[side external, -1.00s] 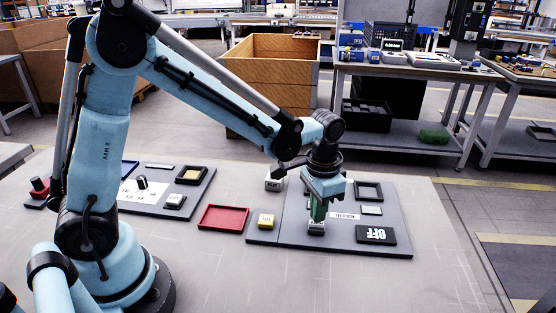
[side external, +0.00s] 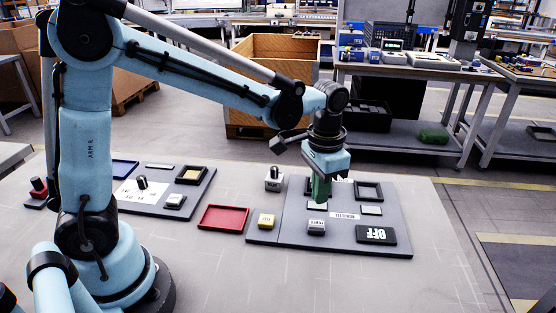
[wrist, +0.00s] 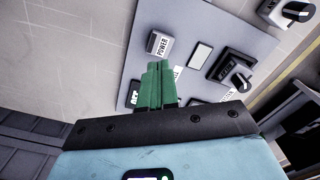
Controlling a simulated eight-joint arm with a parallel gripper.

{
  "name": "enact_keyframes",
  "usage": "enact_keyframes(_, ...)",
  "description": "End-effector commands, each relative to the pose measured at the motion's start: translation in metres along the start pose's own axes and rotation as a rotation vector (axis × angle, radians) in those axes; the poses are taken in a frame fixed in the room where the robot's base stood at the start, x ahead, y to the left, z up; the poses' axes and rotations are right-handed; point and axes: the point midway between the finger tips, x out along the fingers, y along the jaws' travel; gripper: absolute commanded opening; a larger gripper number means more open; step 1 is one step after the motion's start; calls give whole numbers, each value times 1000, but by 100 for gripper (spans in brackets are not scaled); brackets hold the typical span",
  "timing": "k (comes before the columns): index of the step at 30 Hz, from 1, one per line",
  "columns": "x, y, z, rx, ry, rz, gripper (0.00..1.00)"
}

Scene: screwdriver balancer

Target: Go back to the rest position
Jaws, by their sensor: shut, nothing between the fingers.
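My gripper (side external: 320,199) hangs over the right grey panel (side external: 285,228) in the side view, its green fingers shut and empty. It is above and apart from the panel, slightly behind the white power button (side external: 316,227). In the wrist view the shut green fingers (wrist: 158,70) reach toward the panel, and the button labelled POWER (wrist: 160,45) lies just past their tips.
A yellow button (side external: 266,221) sits at the panel's left, and a red tray (side external: 223,217) lies beside the panel. The left panel (side external: 196,200) carries small parts. The table front is clear.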

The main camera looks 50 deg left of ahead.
Motion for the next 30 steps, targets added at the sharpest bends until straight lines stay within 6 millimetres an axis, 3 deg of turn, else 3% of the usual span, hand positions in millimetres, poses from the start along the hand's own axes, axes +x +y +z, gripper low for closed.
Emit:
enact_keyframes(5, -5, 0, 0, 0, 0, 0, 0)
enact_keyframes(18, -57, 0, 0, 0, 0, 0, 0)
enact_keyframes(30, -60, 0, 0, 0, 0, 0, 0)
